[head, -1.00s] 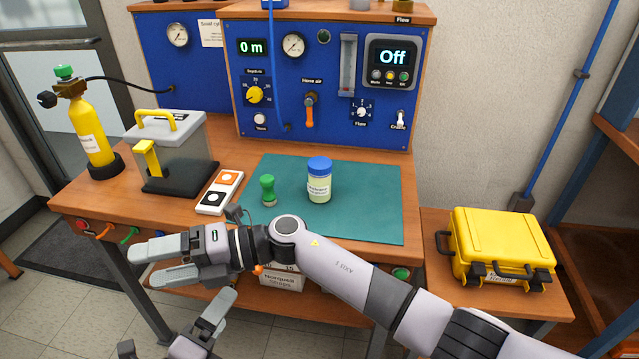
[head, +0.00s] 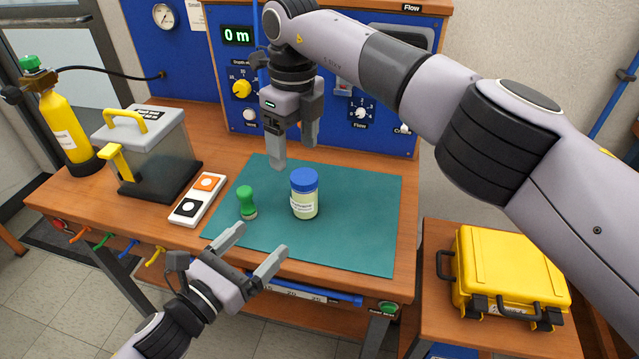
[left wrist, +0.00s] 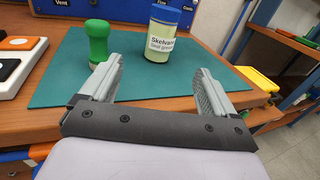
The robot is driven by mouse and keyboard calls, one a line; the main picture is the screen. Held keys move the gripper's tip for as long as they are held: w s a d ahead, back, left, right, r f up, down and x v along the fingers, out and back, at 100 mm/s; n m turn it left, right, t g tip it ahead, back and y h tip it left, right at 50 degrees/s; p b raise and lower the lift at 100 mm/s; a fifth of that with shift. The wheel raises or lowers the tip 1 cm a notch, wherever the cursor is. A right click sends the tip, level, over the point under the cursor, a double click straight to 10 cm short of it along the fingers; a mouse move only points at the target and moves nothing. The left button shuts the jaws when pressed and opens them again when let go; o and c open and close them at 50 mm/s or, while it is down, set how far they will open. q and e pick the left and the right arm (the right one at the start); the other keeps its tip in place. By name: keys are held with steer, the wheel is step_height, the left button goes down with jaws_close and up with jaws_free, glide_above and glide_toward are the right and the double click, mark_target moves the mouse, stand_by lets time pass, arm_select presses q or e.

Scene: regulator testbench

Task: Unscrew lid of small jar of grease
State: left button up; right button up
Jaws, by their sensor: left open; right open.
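The small jar of grease (head: 304,199) stands upright on the green mat (head: 360,225), with its blue lid (head: 304,178) on top. The jar also shows in the left wrist view (left wrist: 162,45), upright beyond the fingers. My left gripper (head: 254,247) is open and empty at the bench's front edge, short of the jar and pointing toward it. My right gripper (head: 294,154) is open and empty, pointing down above the mat, behind and a little left of the jar's lid. Neither gripper touches the jar.
A green-handled tool (head: 247,202) stands on the mat just left of the jar. An orange and black switch box (head: 197,199) lies further left, near a clear case (head: 150,150) with a yellow handle. The mat right of the jar is clear. A yellow case (head: 505,275) sits at right.

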mark_target(296, 203)
arm_select(q)
steer(key=shift+w+d+m, duration=0.3)
steer(key=shift+w+d, duration=0.2)
steer(key=shift+w, duration=0.15)
arm_select(e)
steer(key=shift+w+d+r, duration=0.5)
steer(key=shift+w+d, duration=0.2)
steer(key=shift+d, duration=0.05)
arm_select(q)
steer(key=x, duration=1.1)
steer(key=shift+w+d+r, duration=0.1)
steer(key=shift+w+d, duration=0.15)
